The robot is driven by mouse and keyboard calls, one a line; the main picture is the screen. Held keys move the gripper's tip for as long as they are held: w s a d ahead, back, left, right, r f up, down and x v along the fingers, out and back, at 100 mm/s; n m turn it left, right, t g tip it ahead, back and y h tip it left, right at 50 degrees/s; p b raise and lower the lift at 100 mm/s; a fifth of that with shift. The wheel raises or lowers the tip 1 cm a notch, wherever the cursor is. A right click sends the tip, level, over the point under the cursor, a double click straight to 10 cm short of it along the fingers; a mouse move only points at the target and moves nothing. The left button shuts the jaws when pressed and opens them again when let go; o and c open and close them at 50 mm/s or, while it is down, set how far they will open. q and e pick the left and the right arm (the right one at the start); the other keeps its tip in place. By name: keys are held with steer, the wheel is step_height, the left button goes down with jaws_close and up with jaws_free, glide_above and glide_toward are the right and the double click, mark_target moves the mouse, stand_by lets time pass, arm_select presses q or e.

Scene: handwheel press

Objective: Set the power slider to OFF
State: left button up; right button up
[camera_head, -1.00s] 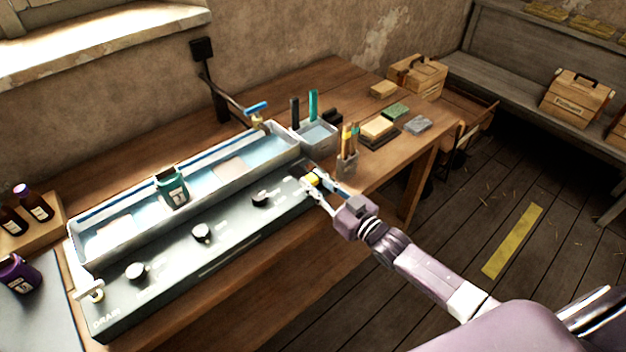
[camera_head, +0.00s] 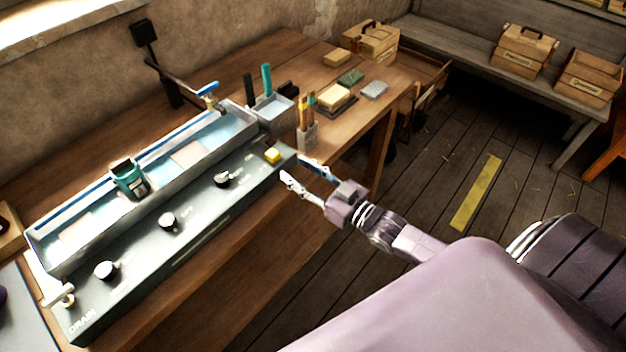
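A long dark control panel (camera_head: 190,230) runs along the front of a water-filled trough (camera_head: 75,225) on the wooden table. A yellow knob (camera_head: 272,155) sits at the panel's right end; it may be the power slider, but its label cannot be read. Three black-and-white knobs, including one at the middle (camera_head: 168,221), sit along the panel. My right gripper (camera_head: 293,168) is open and empty, just right of the yellow knob and apart from it. Its fingers point left toward the panel's right end. My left gripper is not in view.
A cup of brushes (camera_head: 307,132) stands close behind my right gripper. A grey bin (camera_head: 272,110) and several blocks stand farther back. Open floor lies right of the table.

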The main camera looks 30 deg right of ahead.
steer(key=shift+v, duration=2.45)
steer(key=shift+f, duration=0.1)
steer(key=s+d+f+m+g+h, duration=0.15)
steer(key=s+f, duration=0.25)
steer(key=f, duration=0.7)
steer(key=s+d+f+g+h, duration=0.2)
steer(key=s+f+g, duration=0.15)
steer(key=f, duration=0.65)
steer(key=s+d+f+m+g+h, duration=0.15)
steer(key=s+f, duration=0.35)
steer(key=f, duration=0.6)
steer(key=s+a+f+g, duration=0.2)
steer(key=s+f, duration=0.4)
steer(key=s, duration=0.3)
steer(key=s+a+f+n+g, duration=0.1)
steer(key=s+a+f+g, duration=0.2)
steer(key=s+f, duration=0.3)
steer(key=s+a+f+g+h, duration=0.1)
steer(key=s+a+f+g, duration=0.2)
steer(key=s, duration=1.1)
step_height(320, 180, down, 3)
steer(key=shift+s+f+g+b, duration=0.25)
steer(key=shift+g+b, duration=0.2)
steer(key=shift+g, duration=0.3)
steer(key=shift+o, duration=0.3)
